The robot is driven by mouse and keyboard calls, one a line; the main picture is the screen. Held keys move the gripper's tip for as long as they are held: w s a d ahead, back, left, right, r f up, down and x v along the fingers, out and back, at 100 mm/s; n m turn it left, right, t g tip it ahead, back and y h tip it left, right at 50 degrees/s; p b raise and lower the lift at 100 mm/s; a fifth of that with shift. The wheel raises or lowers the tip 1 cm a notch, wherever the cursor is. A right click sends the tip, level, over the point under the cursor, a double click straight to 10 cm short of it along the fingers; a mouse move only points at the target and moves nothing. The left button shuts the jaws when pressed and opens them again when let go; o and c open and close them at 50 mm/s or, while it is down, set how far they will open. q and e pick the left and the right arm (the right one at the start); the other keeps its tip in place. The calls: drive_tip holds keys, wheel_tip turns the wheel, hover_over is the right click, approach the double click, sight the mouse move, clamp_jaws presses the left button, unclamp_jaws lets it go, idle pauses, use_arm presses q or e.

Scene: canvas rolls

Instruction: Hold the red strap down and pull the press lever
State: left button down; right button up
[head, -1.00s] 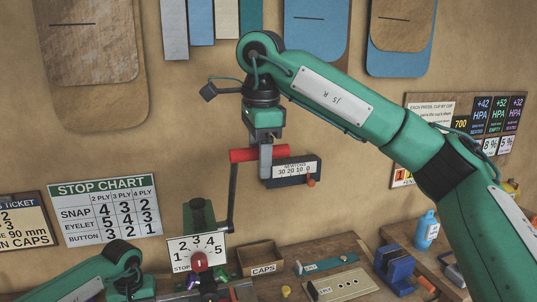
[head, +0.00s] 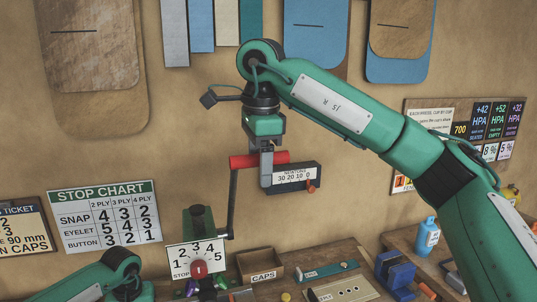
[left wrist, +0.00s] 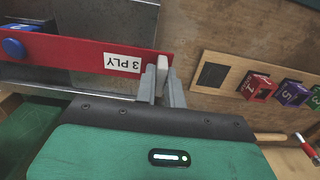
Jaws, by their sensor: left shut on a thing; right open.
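The red strap (left wrist: 70,50) with a "3 PLY" label runs across the left wrist view. My left gripper (left wrist: 157,82) is shut on its right end. The press lever is a dark rod (head: 233,200) with a red handle (head: 240,161) on top, standing upright in the head view. My right gripper (head: 267,165) is open, with its fingers at the red handle; whether they touch it is unclear. A dial plate (head: 205,250) numbered 1 to 5 with a red knob stands below. In the head view, the strap and my left gripper's fingertips cannot be made out.
A dark gauge (head: 293,175) with a number scale sits right beside my right gripper. A wooden CAPS box (head: 262,266), a perforated wooden strip (head: 345,290) and a blue tool (head: 394,269) are on the bench. Coloured numbered blocks (left wrist: 293,93) show in the left wrist view.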

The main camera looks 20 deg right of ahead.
drive_tip(key=o, duration=0.6)
drive_tip(key=shift+c, duration=0.2)
drive_tip(key=shift+r, duration=0.1)
wheel_tip(320, 180, up, 12)
drive_tip(key=s, duration=0.1)
drive_tip(key=shift+s, duration=0.15)
idle(1.5)
